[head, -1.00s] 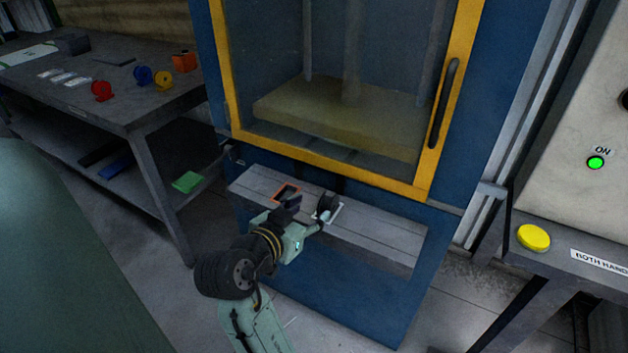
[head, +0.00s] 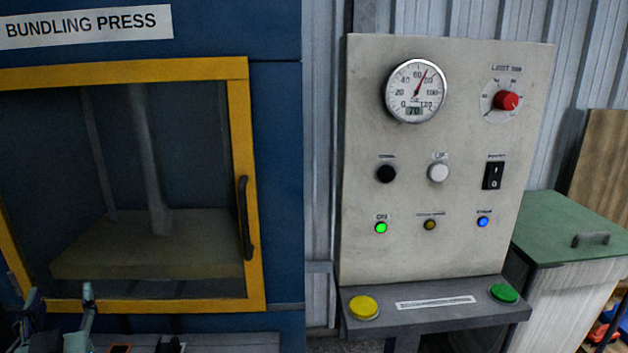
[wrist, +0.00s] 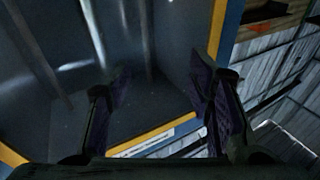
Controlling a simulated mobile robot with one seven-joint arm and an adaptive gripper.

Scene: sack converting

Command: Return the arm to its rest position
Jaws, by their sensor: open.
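My gripper (head: 60,298) shows at the lower left of the head view, in front of the bundling press. In the wrist view my gripper (wrist: 162,98) has its two dark fingers spread wide, with nothing between them. Behind the fingers is the press window with its yellow frame (wrist: 168,134). Most of my arm is below the head picture, so its full pose is hidden.
The blue press has a closed yellow-framed door (head: 240,190) with a dark handle. To its right stands a control panel (head: 400,262) with a gauge, a red knob and lit lamps. A yellow button (head: 363,307) and a green button (head: 504,292) sit below. A green-lidded bin (head: 575,225) is at right.

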